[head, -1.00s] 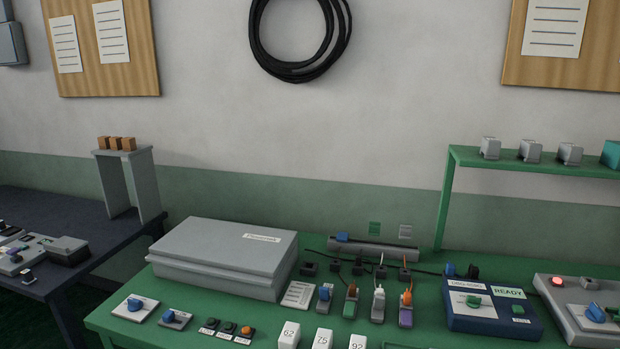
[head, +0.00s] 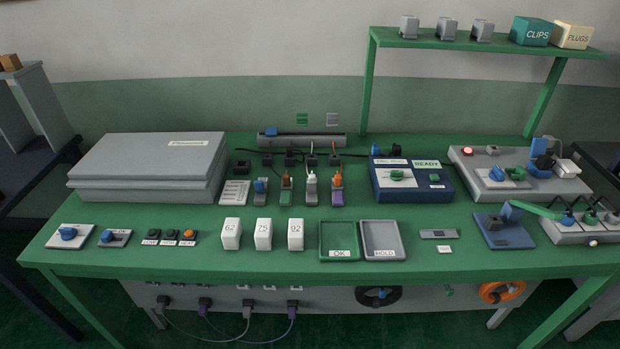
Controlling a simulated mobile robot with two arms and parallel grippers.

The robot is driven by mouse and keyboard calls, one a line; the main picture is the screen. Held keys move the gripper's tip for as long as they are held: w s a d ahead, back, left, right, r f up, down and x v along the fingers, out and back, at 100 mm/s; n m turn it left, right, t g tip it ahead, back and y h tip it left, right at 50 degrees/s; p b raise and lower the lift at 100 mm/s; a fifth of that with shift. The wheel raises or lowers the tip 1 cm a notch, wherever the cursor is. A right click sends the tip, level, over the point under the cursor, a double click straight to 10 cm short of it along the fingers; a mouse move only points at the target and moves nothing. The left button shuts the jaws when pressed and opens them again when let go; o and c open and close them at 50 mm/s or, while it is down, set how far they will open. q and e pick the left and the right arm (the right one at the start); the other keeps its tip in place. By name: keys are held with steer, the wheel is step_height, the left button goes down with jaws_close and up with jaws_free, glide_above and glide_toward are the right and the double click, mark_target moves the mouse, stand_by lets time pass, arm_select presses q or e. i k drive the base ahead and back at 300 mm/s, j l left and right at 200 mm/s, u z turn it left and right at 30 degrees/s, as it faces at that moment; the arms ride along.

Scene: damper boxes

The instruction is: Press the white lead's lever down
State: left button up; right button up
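A row of small lever connectors stands in the middle of the green table. The one with a white top (head: 311,180) on a grey body is third from the left; its lever looks raised, though it is small. Beside it are a blue-topped one (head: 261,186), a green one with an orange part (head: 286,192) and a purple one with an orange part (head: 337,194). Small black blocks (head: 290,158) stand behind them, with thin leads rising near some. Neither of my grippers is in view.
A large grey case (head: 150,160) lies at left and a blue READY box (head: 411,182) at right. White blocks (head: 263,234) and OK (head: 339,225) and HOLD (head: 383,225) trays stand in front. A green shelf (head: 480,40) rises behind.

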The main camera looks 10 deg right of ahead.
mark_target(311, 185)
steer(key=i+j+z, duration=0.25)
steer(key=i, duration=0.25)
steer(key=i+j+z, duration=0.25)
steer(key=i+j, duration=0.2)
steer(key=i, duration=0.05)
